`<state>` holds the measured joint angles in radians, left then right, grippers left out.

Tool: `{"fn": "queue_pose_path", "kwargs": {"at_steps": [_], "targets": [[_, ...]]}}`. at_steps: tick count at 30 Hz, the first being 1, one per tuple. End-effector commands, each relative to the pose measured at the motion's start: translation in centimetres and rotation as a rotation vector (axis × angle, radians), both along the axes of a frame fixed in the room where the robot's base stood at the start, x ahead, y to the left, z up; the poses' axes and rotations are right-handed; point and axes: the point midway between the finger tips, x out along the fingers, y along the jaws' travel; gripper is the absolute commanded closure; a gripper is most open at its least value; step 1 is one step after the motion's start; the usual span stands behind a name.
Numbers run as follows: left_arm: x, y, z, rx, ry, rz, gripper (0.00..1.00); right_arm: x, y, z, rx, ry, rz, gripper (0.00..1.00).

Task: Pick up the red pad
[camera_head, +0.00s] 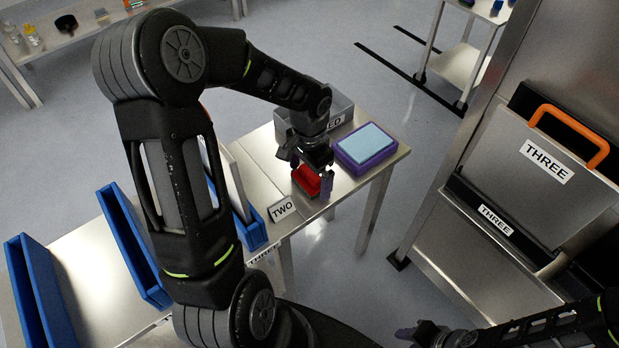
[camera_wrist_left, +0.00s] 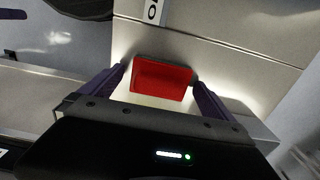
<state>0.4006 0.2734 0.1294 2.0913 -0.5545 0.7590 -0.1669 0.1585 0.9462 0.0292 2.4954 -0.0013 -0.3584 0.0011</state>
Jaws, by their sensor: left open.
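The red pad (camera_head: 305,181) lies on the steel table (camera_head: 335,196) near its front edge, by the sign TWO. My left gripper (camera_head: 313,182) is right over it and hides part of it. In the left wrist view the red block (camera_wrist_left: 162,80) shows between the two purple fingers of the left gripper (camera_wrist_left: 158,83), one on each side. The jaws are open; I cannot tell whether either finger touches the pad. My right gripper (camera_head: 410,334) shows at the bottom edge, away from the table, too small to tell its jaws.
A purple tray with a light blue pad (camera_head: 367,145) sits right of the left gripper. A grey bin (camera_head: 340,108) with a partly hidden label stands behind. Blue racks (camera_head: 132,243) stand at left. A steel cabinet with a panel THREE (camera_head: 545,185) and orange handle stands at right.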

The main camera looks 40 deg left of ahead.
Motion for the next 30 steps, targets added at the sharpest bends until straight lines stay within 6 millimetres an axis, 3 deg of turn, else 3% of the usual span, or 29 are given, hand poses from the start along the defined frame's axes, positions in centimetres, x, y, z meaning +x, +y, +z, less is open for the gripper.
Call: {"fn": "queue_pose_path", "kwargs": {"at_steps": [5,27,30], "targets": [[0.01,0.01,0.02,0.0,0.0,0.0,0.01,0.0,0.0,0.0,0.0,0.0,0.0,0.64],[0.0,0.0,0.02,0.0,0.0,0.0,0.61,0.0,0.0,0.0,0.0,0.0,0.0,0.64],[0.01,0.0,0.03,0.0,0.0,0.0,0.63,0.0,0.0,0.0,0.0,0.0,0.0,0.64]]}}
